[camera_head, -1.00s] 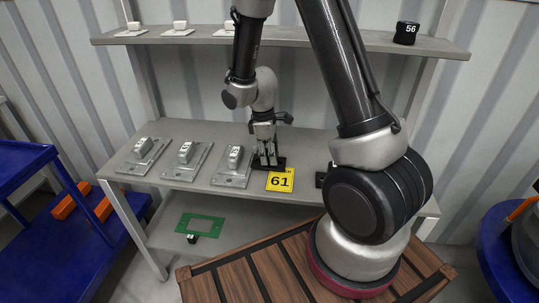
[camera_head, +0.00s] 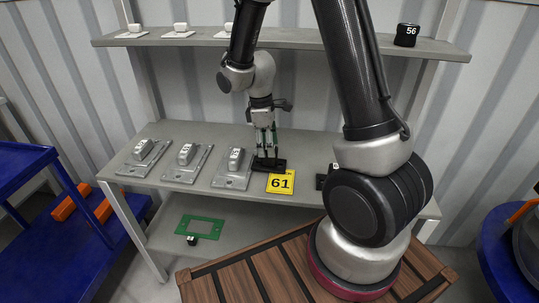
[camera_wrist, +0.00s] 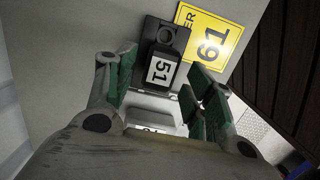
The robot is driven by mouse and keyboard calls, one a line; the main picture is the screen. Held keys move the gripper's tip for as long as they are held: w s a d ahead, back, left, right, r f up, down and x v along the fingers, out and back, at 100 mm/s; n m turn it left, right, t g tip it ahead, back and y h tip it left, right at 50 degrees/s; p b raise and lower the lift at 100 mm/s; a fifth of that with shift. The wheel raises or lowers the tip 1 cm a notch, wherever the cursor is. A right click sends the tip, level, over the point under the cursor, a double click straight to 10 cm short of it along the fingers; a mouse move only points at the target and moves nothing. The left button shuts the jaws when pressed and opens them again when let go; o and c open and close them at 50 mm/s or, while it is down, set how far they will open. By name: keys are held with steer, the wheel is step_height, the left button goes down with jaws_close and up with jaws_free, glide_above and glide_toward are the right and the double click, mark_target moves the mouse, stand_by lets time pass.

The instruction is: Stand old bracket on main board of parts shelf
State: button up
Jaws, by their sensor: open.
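A black bracket marked 51 (camera_wrist: 163,70) stands on the main board (camera_head: 215,198) of the parts shelf. Its dark base plate (camera_head: 268,164) lies flat just behind the yellow sign marked 61 (camera_head: 280,182). My gripper (camera_head: 267,152) is over it, pointing down. In the wrist view my gripper (camera_wrist: 163,78) is open, with green pads apart on either side of the bracket and gaps to it. In the head view the fingers hide most of its upright part.
Several grey brackets (camera_head: 185,162) stand in a row to the left. A dark piece (camera_head: 321,181) sits to the right, partly behind my arm. The upper shelf (camera_head: 285,38) holds a black part marked 56 (camera_head: 407,34). A green frame (camera_head: 200,228) lies on the lower shelf.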

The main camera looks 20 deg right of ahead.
steer(key=r, duration=0.7)
steer(key=shift+w+a, duration=0.2)
steer(key=shift+a, duration=0.1)
steer(key=s+d+r+m+t, duration=0.1)
steer(key=s+d+r+m, duration=0.1)
steer(key=s+r, duration=0.3)
steer(key=s+d+r+m+t, duration=0.1)
steer(key=s+d+r+m, duration=0.15)
steer(key=r, duration=0.35)
steer(key=s+d+r+m+t, duration=0.1)
steer(key=s+r+m, duration=0.2)
steer(key=s, duration=0.4)
steer(key=s+d+r+m+t+y, duration=0.1)
steer(key=s+r+m+t, duration=0.1)
steer(key=s, duration=0.4)
steer(key=shift+s+d+r+m, duration=0.2)
steer(key=shift+s+r+m, duration=0.2)
steer(key=shift+r+m, duration=0.4)
steer(key=shift+s+f, duration=0.1)
